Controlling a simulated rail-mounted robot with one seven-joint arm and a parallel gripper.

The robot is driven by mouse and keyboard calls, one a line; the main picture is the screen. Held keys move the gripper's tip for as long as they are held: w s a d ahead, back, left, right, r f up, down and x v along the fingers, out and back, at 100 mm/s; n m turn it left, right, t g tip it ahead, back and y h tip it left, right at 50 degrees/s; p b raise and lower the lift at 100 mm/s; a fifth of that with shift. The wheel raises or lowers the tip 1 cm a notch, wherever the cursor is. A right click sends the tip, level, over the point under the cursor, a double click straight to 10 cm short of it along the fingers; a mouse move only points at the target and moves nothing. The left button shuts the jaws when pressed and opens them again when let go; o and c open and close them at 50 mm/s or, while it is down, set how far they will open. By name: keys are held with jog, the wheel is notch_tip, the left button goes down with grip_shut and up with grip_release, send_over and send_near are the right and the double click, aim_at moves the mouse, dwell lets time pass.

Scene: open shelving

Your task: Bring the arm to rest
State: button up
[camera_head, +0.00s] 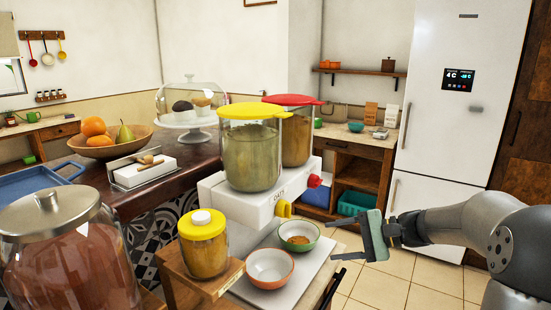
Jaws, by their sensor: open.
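My gripper (374,236) is at the right, at the end of my grey arm, which comes in from the right edge. Its jaws are open and hold nothing that I can see. It is to the right of the tray with the bowls and shows in front of the floor tiles. It looks apart from the bowls and the dispenser.
A two-jar dispenser (252,205) stands left of my gripper. An orange bowl (270,268) and a green bowl (299,236) stand on a tray (290,291). A yellow-lidded jar (204,247) and a large jar (67,255) are further left. A fridge (459,95) stands behind.

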jog(key=s+a+f+n+g+h+p, duration=0.1)
jog(key=s+a+f+n+g+h, duration=0.15)
jog(key=s, duration=0.35)
jog(key=s+a+f+n+g+h, duration=0.1)
jog(key=s+a+g+h, duration=0.1)
jog(key=s+a+h, duration=0.3)
jog(key=s+d+f+n+h, duration=0.2)
jog(key=s+n, duration=0.1)
jog(key=s, duration=0.5)
jog(key=s+d+f+n+h+p, duration=0.1)
jog(key=s+d+f+n+h, duration=0.1)
jog(key=s, duration=0.7)
jog(key=shift+d+f+n+h, duration=0.15)
jog(key=shift+d+n+h, duration=0.15)
jog(key=shift+n+h, duration=0.6)
jog(key=shift+n+t+y, duration=0.25)
